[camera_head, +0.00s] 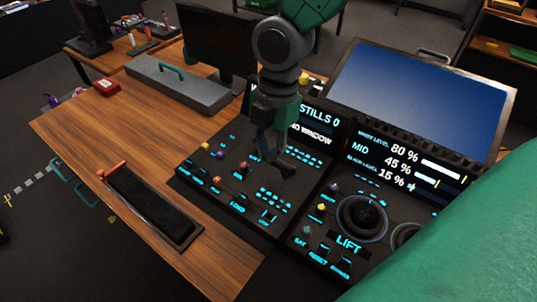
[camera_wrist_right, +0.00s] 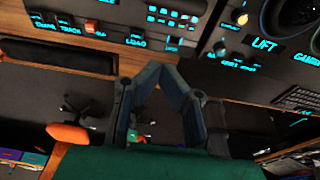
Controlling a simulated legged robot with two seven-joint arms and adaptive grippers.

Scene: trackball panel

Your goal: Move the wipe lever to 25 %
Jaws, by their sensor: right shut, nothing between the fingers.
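No label reading "wipe" is legible. The right gripper's fingers (camera_wrist_right: 163,70) also show in the right wrist view, meeting at the tips below the panel's keys. They hide part of the panel in the head view. My left gripper is not in view.
The right panel (camera_head: 300,240) has a large dark trackball ring (camera_head: 362,217) and the label "LIFT". Its screen (camera_head: 410,165) reads 80 %, 45 % and 15 %. A blue monitor (camera_head: 420,100) stands behind. A grey box (camera_head: 178,85) sits at the desk's back; the desk (camera_head: 90,125) is mostly clear at left.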

